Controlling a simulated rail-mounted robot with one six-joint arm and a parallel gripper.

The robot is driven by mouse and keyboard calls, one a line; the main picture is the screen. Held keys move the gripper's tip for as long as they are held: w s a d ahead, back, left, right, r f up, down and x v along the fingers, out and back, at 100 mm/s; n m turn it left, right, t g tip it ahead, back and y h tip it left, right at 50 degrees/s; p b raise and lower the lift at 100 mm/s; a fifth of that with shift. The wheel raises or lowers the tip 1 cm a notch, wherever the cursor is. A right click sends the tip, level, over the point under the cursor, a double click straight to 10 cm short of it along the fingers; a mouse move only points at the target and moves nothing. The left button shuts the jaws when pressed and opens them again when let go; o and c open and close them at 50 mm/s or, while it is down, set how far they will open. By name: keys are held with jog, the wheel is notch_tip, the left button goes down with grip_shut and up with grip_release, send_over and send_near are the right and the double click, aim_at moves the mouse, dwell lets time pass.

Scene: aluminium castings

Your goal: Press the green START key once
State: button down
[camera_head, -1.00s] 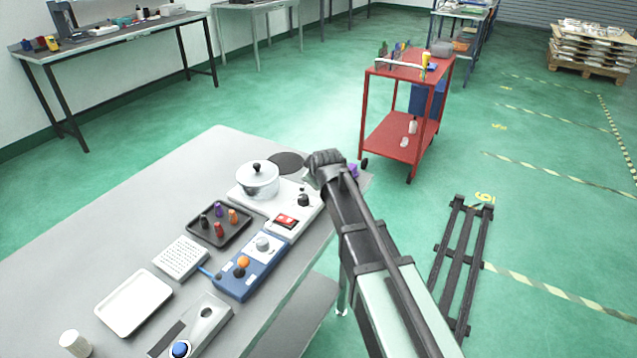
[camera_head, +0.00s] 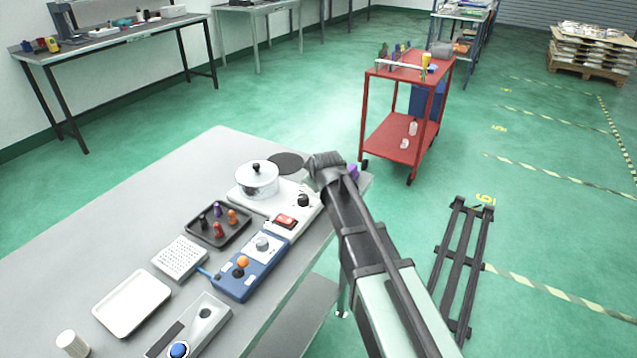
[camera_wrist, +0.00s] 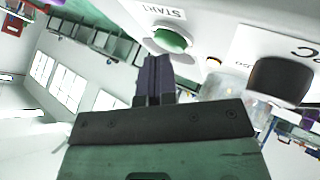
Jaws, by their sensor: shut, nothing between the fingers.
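The green START key (camera_wrist: 171,40) is a round button on a white panel in the wrist view, beside a printed START label (camera_wrist: 164,9). My gripper (camera_wrist: 154,62) is shut and empty. Its dark fingertips are just below and left of the key in the wrist view; whether they touch it I cannot tell. In the head view my arm's end is above the right edge of the grey table, and I cannot make out the green key or the fingertips.
On the grey table (camera_head: 110,225) are a lidded pot (camera_head: 257,181), a blue control box (camera_head: 249,266) and trays. A red cart (camera_head: 398,136) stands behind.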

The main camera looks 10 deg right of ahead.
jog(key=shift+r, duration=0.15)
jog(key=shift+r+p, duration=0.75)
jog(key=shift+p, duration=0.15)
notch_tip(320, 180, up, 5)
jog(key=p, duration=0.5)
jog(key=shift+r, duration=0.1)
